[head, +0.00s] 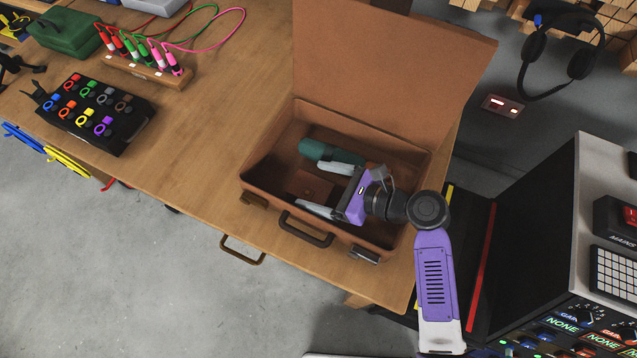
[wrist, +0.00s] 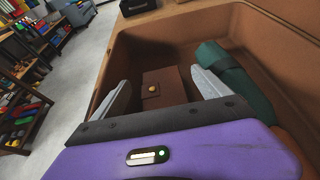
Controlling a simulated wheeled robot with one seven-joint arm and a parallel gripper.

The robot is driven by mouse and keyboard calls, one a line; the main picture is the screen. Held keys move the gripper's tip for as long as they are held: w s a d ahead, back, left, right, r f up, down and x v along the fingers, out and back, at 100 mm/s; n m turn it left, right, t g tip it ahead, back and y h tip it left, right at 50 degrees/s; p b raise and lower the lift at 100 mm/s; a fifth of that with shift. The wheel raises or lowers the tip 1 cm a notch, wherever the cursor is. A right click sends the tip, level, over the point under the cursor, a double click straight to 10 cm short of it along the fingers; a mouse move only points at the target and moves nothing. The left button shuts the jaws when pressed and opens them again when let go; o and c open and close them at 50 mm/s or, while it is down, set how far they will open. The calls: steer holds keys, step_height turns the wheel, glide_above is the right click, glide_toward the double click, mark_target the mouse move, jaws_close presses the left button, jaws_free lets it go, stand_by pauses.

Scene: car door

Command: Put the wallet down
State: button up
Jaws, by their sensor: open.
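The wallet (wrist: 160,88) is a small brown piece with a round brass snap. It lies inside the open brown case and also shows in the head view (head: 311,187). My gripper (head: 316,187) is open inside the case. Its two pale fingers stand apart, one on each side of the wallet, with a visible gap to each in the wrist view (wrist: 158,95). The case (head: 263,150) stands on the wooden table with its lid raised. A dark green rolled object (head: 318,150) lies in the case beside the wallet, near one finger.
The wooden table (head: 200,150) is bare left of the case. A black tray of coloured items (head: 97,113) and a rack of coloured plugs (head: 145,65) are farther left. A black console (head: 530,230) stands at the right, close to my arm.

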steer(key=v, duration=1.2)
steer(key=shift+r, duration=0.45)
steer(key=shift+s, duration=0.1)
